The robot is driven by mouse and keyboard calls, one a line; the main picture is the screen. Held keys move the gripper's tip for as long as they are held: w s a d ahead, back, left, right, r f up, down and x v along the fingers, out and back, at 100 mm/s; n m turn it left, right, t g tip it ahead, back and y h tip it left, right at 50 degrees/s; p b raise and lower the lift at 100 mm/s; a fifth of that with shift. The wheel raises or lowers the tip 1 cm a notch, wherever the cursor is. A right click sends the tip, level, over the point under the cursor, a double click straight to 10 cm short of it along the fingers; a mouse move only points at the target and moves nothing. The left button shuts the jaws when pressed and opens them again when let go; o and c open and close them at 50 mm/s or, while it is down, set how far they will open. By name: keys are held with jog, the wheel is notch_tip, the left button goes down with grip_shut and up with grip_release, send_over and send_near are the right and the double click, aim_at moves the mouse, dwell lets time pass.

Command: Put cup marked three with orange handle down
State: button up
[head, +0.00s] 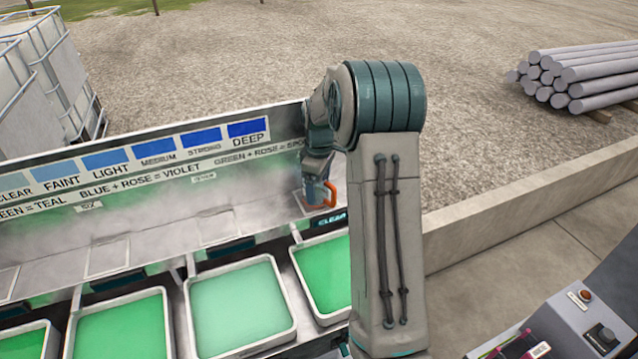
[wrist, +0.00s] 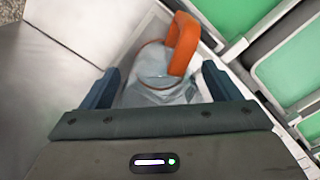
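The cup is a small blue-grey vessel with an orange rim and an orange handle. In the head view the cup (head: 312,191) is below my gripper (head: 317,172), upright or nearly so, at the right end of the pale ledge behind the trays. In the wrist view the cup (wrist: 158,90) fills the space between the two fingers of my gripper (wrist: 160,85), its handle turned up and right. The gripper appears shut on its body. The mark three cannot be read. Whether the cup's base touches the ledge cannot be told.
Trays of green liquid (head: 245,308) stand in a row in front of the ledge (head: 150,247). A sloped board with a blue colour chart (head: 155,150) rises behind it. Mist hangs over the ledge. A grey control box (head: 590,318) stands at lower right.

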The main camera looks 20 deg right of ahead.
notch_tip(320, 180, up, 11)
jog(key=b, duration=0.1)
jog(key=s+a+r+m, duration=0.2)
jog(key=s+a+r, duration=0.2)
jog(key=s, duration=0.1)
jog(key=s+a+f+m+t, duration=0.1)
jog(key=s+a+m, duration=0.2)
jog(key=s, duration=0.9)
jog(key=s+a+f+m+t, duration=0.2)
jog(key=s+a+m, duration=0.2)
jog(key=s, duration=0.8)
jog(key=shift+a+f+t, duration=0.2)
jog(key=shift+a+t, duration=0.1)
jog(key=shift+a, duration=0.4)
